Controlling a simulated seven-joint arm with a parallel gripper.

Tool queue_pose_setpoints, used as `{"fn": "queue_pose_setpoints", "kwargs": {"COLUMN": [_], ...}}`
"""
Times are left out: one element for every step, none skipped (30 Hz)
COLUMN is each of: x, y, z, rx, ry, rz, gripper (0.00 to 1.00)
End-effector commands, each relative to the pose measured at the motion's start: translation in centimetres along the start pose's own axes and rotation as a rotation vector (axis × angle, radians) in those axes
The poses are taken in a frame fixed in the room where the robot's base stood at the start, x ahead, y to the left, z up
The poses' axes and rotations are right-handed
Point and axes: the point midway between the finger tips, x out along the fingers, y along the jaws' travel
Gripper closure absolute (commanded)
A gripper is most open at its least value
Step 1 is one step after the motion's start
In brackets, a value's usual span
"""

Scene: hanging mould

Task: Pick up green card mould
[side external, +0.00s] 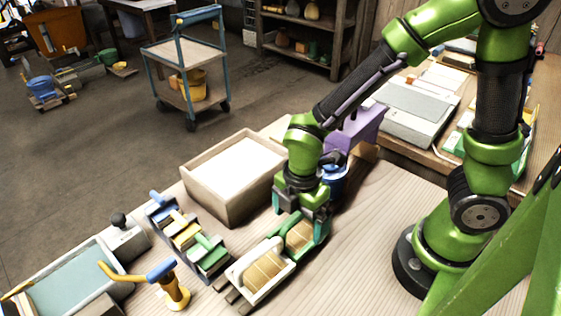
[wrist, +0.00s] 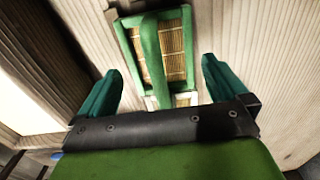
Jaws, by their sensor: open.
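The green card mould (side external: 299,238) lies on the wooden bench, a green frame around a tan slatted face with a green handle bar. It is directly below my gripper (side external: 300,216) and partly hidden by it in the side view. In the wrist view the mould (wrist: 176,52) shows at top centre, with its handle bar running down between my open fingers (wrist: 160,82). The fingers stand on either side of the bar, apart from it, with nothing held. How high they are above the mould is hard to tell.
A white mould (side external: 262,274) with a similar tan face lies right beside the green one. A rack of coloured blocks (side external: 187,237), a wooden box (side external: 202,200), a blue-topped yellow tool (side external: 172,286) and a purple stand (side external: 355,130) are nearby. Bare bench lies to the right.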

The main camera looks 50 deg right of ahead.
Motion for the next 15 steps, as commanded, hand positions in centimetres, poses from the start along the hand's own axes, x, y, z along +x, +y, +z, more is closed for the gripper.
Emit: {"fn": "queue_pose_setpoints", "kwargs": {"x": [1.0,1.4,2.0,2.3,2.6,2.9,3.0,3.1,3.2,3.2,3.2,3.2,3.1,3.1,3.1], "y": [-0.1,-0.1,-0.1,-0.1,-0.1,-0.1,-0.1,0.0,0.0,0.0,0.0,0.0,0.0,0.0,0.0], "z": [0.2,0.2,0.2,0.1,0.1,0.1,0.1,0.1,0.1,0.1,0.1,0.1,0.1,0.1,0.1], "rx": [0.001,0.000,-0.002,-0.002,-0.002,-0.001,0.000,0.000,0.000,0.001,0.001,0.001,0.001,0.000,0.000], "ry": [-0.003,-0.003,-0.003,-0.003,-0.002,-0.002,-0.001,-0.001,0.000,0.000,0.000,0.000,0.000,0.000,0.000], "rz": [-0.007,-0.006,-0.006,-0.005,-0.004,-0.003,-0.003,-0.001,-0.001,0.000,0.000,0.000,0.000,0.000,0.000], "gripper": [0.00,0.00,0.00,0.00,0.00,0.00,0.00,0.00,0.00,0.00,0.00,0.00,0.00,0.00,0.03]}}
